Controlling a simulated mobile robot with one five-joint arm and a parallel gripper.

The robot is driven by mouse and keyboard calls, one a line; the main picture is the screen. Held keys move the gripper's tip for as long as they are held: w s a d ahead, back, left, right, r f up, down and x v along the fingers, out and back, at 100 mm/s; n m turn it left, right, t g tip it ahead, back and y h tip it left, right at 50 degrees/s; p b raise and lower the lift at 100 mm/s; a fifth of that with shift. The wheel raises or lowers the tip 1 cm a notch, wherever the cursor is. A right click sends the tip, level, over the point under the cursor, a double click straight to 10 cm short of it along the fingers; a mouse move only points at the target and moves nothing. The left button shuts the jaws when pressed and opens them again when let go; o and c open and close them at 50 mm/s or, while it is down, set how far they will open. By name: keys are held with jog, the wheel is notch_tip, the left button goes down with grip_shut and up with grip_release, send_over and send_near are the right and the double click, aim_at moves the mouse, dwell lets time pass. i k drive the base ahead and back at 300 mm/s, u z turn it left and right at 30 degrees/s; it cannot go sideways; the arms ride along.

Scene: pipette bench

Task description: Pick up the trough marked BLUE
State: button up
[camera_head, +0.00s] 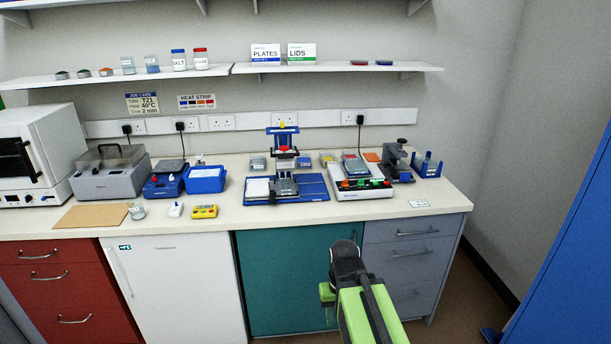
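No label reading BLUE is legible, so I cannot tell which thing is the trough. Small tub-like things stand at the back of the bench: a pale grey one (258,163), a bluish one (304,162) and a yellowish one (327,158). A larger open blue tray (206,181) sits left of the middle. My gripper (346,250), dark at the end of my green arm, is in front of the teal cupboard, below the bench top and apart from everything on it. Its fingers are too small and dark to tell whether they are open.
A blue-based press-like device (284,185) stands mid-bench. A white unit with coloured buttons (362,188) is to its right. A yellow device (204,212) lies near the front edge. Shelves (340,70) hang above. The front right of the bench (445,197) is mostly clear.

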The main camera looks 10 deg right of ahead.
aim_at(304, 162)
jog(key=u, duration=0.05)
jog(key=k, duration=0.5)
jog(key=z, duration=0.8)
jog(key=i, duration=2)
jog(key=u, duration=0.8)
